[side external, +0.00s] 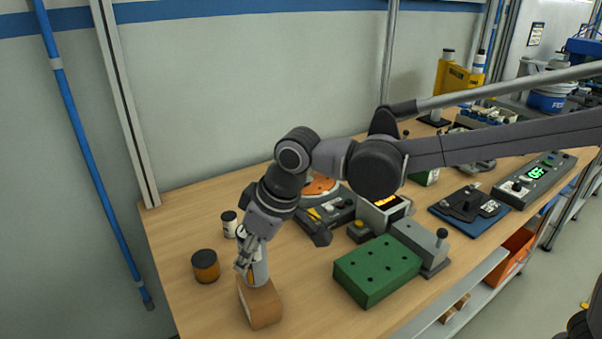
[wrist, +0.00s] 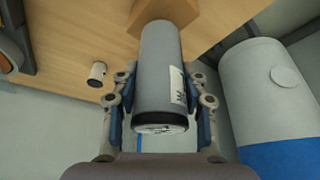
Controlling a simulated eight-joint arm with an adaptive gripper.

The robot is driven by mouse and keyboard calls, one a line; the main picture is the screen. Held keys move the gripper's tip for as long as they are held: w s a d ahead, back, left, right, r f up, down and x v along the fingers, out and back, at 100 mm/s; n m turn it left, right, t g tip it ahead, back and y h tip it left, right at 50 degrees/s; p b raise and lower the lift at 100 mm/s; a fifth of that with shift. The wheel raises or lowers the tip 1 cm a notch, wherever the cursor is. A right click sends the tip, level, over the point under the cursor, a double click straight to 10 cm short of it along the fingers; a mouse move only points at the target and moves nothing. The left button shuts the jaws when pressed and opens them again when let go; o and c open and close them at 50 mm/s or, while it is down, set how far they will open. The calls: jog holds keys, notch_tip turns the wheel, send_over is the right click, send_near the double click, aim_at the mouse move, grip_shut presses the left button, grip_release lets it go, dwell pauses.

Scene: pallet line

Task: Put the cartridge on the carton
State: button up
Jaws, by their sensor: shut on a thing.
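The cartridge (wrist: 161,80) is a grey cylinder with a dark band and a white label. My gripper (side external: 248,262) is shut on it, with a finger on each side; the gripper also shows in the wrist view (wrist: 160,105). In the side view the cartridge (side external: 260,272) stands roughly upright at the top of the brown carton (side external: 262,306), near the table's front left. The carton also shows behind the cartridge's far end in the wrist view (wrist: 198,14). I cannot tell whether the cartridge touches the carton's top.
An amber jar (side external: 205,266) stands left of the carton, and a small white container with a dark lid (side external: 229,224) is behind it. A green block with holes (side external: 376,270) is to the right. The wooden table (side external: 180,225) is bare at the far left.

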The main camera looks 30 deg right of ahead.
jog(key=shift+f, duration=0.9)
jog(key=shift+f, duration=0.2)
jog(key=o, duration=1.3)
jog(key=v, duration=1.2)
jog(key=s+d+f+m+t+h, duration=0.1)
jog(key=s+d+f+m, duration=0.1)
jog(key=d, duration=0.6)
jog(key=s+d+f+m+t, duration=0.1)
jog(key=s+d+f, duration=0.3)
jog(key=d, duration=0.5)
jog(key=s+d+f+m+t+h, duration=0.1)
jog(key=s+d+f+m, duration=0.2)
jog(key=d, duration=0.6)
jog(key=shift+s+d+f+m+h, duration=0.15)
jog(key=shift+s+f+m+h, duration=0.15)
jog(key=shift+s+f+m, duration=0.25)
jog(key=shift+w+f, duration=0.1)
jog(key=shift+w, duration=0.05)
